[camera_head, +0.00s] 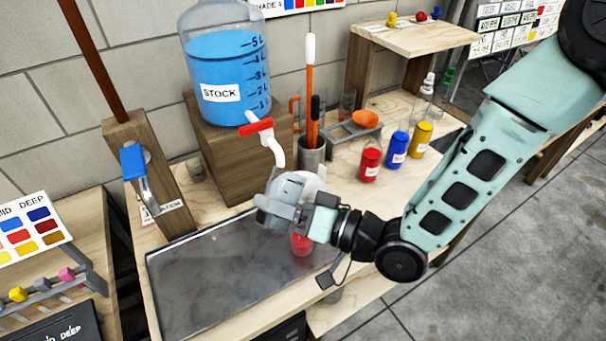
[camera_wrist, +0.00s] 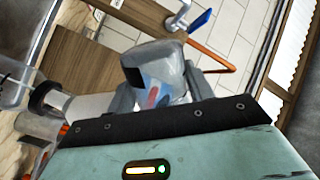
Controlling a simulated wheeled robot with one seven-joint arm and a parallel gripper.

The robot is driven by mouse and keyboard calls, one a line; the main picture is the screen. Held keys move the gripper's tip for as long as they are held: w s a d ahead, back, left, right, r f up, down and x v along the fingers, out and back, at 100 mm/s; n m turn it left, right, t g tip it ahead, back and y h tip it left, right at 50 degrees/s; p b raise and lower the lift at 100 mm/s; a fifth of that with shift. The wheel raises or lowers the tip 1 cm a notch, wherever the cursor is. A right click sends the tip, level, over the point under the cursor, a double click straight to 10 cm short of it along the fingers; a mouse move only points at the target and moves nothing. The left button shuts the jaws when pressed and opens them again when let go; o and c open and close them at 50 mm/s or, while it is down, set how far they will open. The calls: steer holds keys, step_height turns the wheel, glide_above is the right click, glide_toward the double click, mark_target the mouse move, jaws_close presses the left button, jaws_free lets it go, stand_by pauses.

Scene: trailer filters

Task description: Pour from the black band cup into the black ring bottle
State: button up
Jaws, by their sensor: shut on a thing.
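My gripper (camera_head: 292,207) is shut on a clear greyish cup (camera_head: 296,186) above the metal tray. The held cup also shows between the fingers in the wrist view (camera_wrist: 160,72), with a black patch on its side and red and blue tints in it. I take it to be the black band cup. It looks tilted, but how far I cannot tell. A red thing (camera_head: 302,244) shows just below the gripper, partly hidden by it; I cannot tell if it is a vessel with red liquid. I cannot make out a black ring on any bottle.
A metal tray (camera_head: 190,290) lies at the bench front. A blue STOCK jug (camera_head: 225,75) with a red-handled tap (camera_head: 262,135) stands behind the gripper. Red (camera_head: 370,164), blue (camera_head: 396,150) and yellow (camera_head: 421,138) jars stand to the right. The tray's left part is clear.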

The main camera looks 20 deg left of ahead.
steer(key=shift+s+f+m, duration=0.1)
steer(key=shift+m, duration=0.4)
stand_by(0.7)
steer(key=shift+r+m+p, duration=0.5)
steer(key=shift+m+p, duration=0.35)
steer(key=shift+p, duration=0.35)
steer(key=shift+r+m+p, duration=0.5)
steer(key=shift+m+p, duration=0.35)
steer(key=shift+p, duration=0.3)
stand_by(2.6)
steer(key=shift+w+r+m, duration=0.2)
steer(key=shift+w+m, duration=0.1)
stand_by(0.7)
steer(key=shift+s+f, duration=0.2)
steer(key=shift+s+f+n+b, duration=0.1)
steer(key=shift+f+n+b, duration=0.7)
steer(key=shift+b, duration=0.3)
steer(key=shift+f+n+b, duration=0.35)
steer(key=shift+n+b, duration=0.25)
steer(key=shift+b, duration=0.15)
steer(key=shift+f+n+b, duration=0.2)
steer(key=shift+n+b, duration=0.35)
steer(key=shift+n, duration=0.05)
steer(key=shift+r, duration=0.35)
steer(key=shift+n, duration=0.3)
